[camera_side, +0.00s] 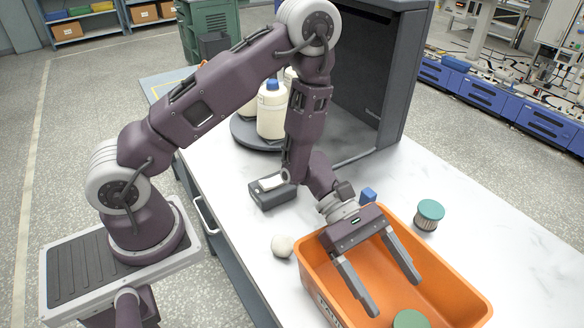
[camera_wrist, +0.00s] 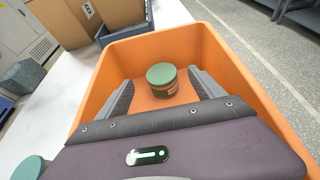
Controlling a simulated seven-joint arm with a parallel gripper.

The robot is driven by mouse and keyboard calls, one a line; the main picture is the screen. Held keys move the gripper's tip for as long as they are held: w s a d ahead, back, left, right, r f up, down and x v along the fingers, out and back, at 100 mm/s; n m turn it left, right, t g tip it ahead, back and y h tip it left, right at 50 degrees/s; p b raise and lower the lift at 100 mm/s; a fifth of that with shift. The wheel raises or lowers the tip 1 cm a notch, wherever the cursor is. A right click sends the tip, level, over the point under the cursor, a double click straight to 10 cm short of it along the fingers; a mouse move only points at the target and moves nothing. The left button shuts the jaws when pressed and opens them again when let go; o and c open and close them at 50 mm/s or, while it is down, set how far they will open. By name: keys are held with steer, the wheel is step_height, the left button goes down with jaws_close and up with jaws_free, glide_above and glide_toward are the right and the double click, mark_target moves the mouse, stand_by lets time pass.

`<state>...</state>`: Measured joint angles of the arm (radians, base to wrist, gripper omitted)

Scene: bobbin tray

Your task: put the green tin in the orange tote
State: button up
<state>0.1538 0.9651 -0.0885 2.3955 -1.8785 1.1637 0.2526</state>
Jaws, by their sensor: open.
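The green tin (camera_wrist: 162,80) is inside the orange tote (camera_wrist: 218,62), upright, with a green lid and a banded label. In the side view only the top of the green tin (camera_side: 410,319) shows at the lower frame edge, inside the orange tote (camera_side: 455,287). My gripper (camera_side: 395,296) reaches down over the tote with its fingers spread. In the wrist view my gripper (camera_wrist: 160,85) has one finger on either side of the tin, with gaps visible. The tin's base and its contact with the tote floor are not clear.
A teal-lidded jar with a ribbed body (camera_side: 430,215) stands right of the tote. White bottles (camera_side: 272,112) stand behind on a round base. The white tabletop is clear at right.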

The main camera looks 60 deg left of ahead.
steer(key=s+a+r+m+g+y, duration=0.1)
steer(key=s+a+r+m+y, duration=0.1)
steer(key=s+r+m, duration=0.55)
steer(key=s+a+r+m+g+y, duration=0.25)
steer(key=r+m, duration=0.25)
steer(key=r, duration=0.5)
steer(key=s+a+r+m+t+y, duration=0.2)
steer(key=a+t+y, duration=0.2)
steer(key=a, duration=0.5)
steer(key=s+a+r+m+t+y, duration=0.2)
steer(key=a+t+y, duration=0.3)
steer(key=a, duration=0.4)
steer(key=shift+s+a+m, duration=0.15)
steer(key=shift+s+m, duration=0.6)
steer(key=shift+s, duration=0.1)
